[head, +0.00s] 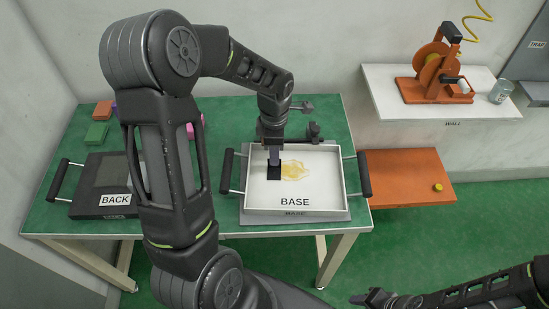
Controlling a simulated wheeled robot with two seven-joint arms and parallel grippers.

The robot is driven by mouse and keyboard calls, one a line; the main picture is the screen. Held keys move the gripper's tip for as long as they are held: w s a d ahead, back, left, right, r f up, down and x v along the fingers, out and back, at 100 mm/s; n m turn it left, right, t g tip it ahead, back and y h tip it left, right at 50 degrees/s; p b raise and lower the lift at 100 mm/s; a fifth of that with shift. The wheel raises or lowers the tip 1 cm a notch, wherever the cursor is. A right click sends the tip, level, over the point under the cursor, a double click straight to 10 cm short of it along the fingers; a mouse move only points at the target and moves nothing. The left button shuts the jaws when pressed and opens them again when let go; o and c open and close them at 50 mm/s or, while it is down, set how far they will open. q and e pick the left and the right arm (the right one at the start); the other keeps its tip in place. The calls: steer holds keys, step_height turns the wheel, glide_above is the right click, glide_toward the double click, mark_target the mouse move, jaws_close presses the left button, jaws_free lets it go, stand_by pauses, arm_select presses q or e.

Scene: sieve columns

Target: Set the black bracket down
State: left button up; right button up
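My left gripper (274,158) points down into the white tray marked BASE (254,205). Its fingers look closed together on a small dark block, which I take for the black bracket (274,173). The bracket is at or just above the tray floor, left of a yellow smear; I cannot tell whether it touches. The gripper hides part of it. My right gripper (372,298) is low at the bottom edge, away from the table, too small and dark to read.
A dark tray marked BACK (88,208) stands left, partly behind my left arm. Green and orange blocks (97,132) lie behind it. A yellow smear (296,171) is in the white tray. A white shelf (385,98) with an orange machine (432,85) and an orange shelf (405,185) are right.

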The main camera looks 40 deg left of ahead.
arm_select(q)
step_height(320, 180, up, 9)
steer(key=shift+f, duration=0.2)
stand_by(0.6)
